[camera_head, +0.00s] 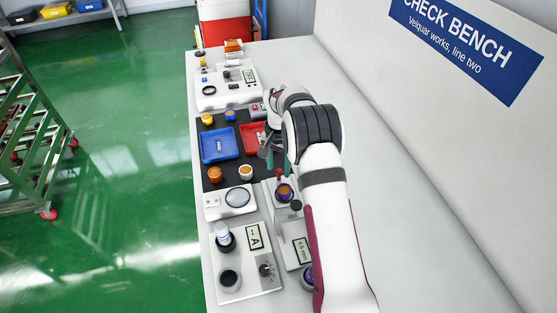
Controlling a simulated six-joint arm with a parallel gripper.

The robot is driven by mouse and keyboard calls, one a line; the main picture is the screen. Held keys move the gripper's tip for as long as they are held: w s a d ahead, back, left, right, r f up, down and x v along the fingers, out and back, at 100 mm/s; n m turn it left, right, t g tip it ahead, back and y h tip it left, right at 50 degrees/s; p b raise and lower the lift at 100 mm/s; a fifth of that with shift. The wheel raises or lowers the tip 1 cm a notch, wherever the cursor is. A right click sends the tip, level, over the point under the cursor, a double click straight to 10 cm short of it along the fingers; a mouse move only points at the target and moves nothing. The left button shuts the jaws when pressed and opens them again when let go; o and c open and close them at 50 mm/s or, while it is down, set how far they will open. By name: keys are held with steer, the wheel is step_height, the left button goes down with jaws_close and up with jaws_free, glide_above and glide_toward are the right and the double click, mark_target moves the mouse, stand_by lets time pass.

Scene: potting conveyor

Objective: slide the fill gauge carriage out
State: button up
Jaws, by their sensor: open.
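The fill gauge (289,232) appears to be the pale unit at the bench's front middle, beside my forearm. It has a small display (302,250) with a reading in mm. A purple-rimmed cup with orange-brown content (285,193) stands at its far end. A red-topped part (279,174) is just behind that cup, and a dark knob (296,206) is just in front of it. I cannot tell which part is the carriage. My gripper (268,152) is open above the dark mat, beyond the gauge, near the red tray. My arm hides the gauge's right side.
A dark mat (212,178) holds a blue tray (219,158), a red tray (250,145) and several small cups. A device with an "A" display (254,237) stands left of the gauge. Another instrument (225,96) is farther back. The bench right of my arm is clear.

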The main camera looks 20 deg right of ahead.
step_height(320, 180, up, 16)
steer(key=shift+f, duration=0.15)
stand_by(0.3)
steer(key=s+a+r+n, duration=0.1)
steer(key=s+a+r, duration=0.1)
steer(key=s+r, duration=0.35)
steer(key=s+a+r+n, duration=0.1)
steer(key=s+a+r, duration=0.1)
steer(key=s, duration=0.7)
steer(key=s+a+f+y, duration=0.1)
steer(key=s+a+f, duration=0.1)
steer(key=s, duration=1)
steer(key=s+a+f+n, duration=0.1)
steer(key=s+f, duration=0.3)
steer(key=s, duration=0.8)
steer(key=shift+a+y, duration=0.4)
steer(key=shift+a, duration=0.35)
